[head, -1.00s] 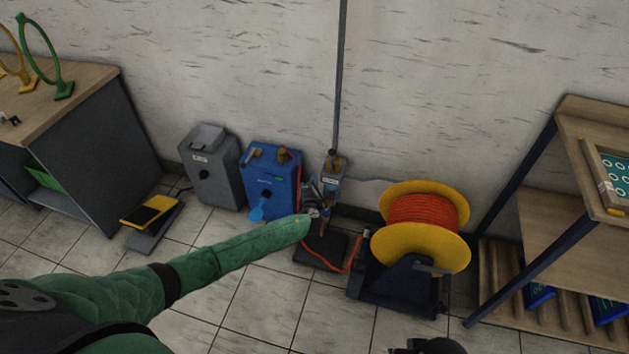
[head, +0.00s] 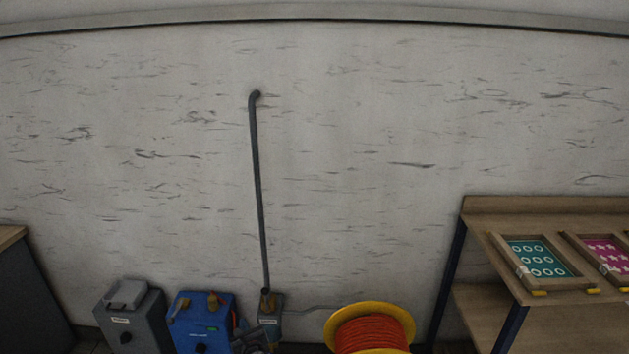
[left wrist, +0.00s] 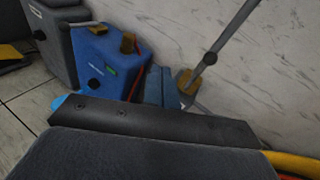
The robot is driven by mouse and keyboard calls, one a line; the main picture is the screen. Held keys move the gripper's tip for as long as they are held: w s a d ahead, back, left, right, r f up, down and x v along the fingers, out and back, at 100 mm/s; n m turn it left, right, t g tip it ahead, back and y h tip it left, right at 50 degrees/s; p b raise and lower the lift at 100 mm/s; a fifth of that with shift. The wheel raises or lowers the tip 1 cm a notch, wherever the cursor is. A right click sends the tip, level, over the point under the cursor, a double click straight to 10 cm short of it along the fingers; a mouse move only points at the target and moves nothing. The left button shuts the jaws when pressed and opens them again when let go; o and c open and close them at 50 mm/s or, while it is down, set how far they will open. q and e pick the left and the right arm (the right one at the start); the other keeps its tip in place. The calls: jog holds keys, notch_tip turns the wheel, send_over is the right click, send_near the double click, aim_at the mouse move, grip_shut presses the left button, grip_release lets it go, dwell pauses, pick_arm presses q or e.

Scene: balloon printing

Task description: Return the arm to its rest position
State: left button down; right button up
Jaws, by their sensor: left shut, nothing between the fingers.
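My left gripper (head: 254,340) shows small and dark at the bottom edge of the head view, in front of the blue machine's right side and the pipe's foot. It is shut and empty. In the left wrist view a dark bar and a grey padded part of my own arm fill the lower half and hide what lies below. The arm itself is out of the head view. My right gripper is not in view.
A grey machine (head: 131,318) and a blue machine (head: 200,322) stand by the wall, left of a pipe (head: 260,190). A yellow reel with orange hose (head: 370,330) stands to the right. A wooden shelf (head: 490,245) holds framed screens. The wall above is clear.

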pick_arm(q)
jog(key=s+d+r+n+g, duration=0.2)
jog(key=d+r+n, duration=0.1)
jog(key=r+n, duration=0.4)
jog(key=s+d+r+n+g, duration=0.2)
jog(key=d+r+n, duration=0.15)
jog(key=n, duration=0.45)
jog(key=s+d+r+n+g+h, duration=0.1)
jog(key=s+d+r+n+h, duration=0.15)
jog(key=s, duration=0.55)
jog(key=s+d+r+n+g+h, duration=0.15)
jog(key=s+n, duration=0.25)
jog(key=s, duration=0.4)
jog(key=s+d+r+n+g+h, duration=0.1)
jog(key=s+r+n+g+h, duration=0.15)
jog(key=s, duration=0.45)
jog(key=s+f+n+g, duration=0.1)
jog(key=s+f, duration=0.2)
jog(key=s, duration=0.5)
jog(key=s+a+f+n+g+h, duration=0.1)
jog(key=s+f, duration=0.2)
jog(key=s, duration=0.6)
jog(key=s+a+f+n+g+h, duration=0.1)
jog(key=s+f, duration=0.2)
jog(key=s, duration=0.5)
jog(key=shift+s+f, duration=0.3)
jog(key=shift+s, duration=0.05)
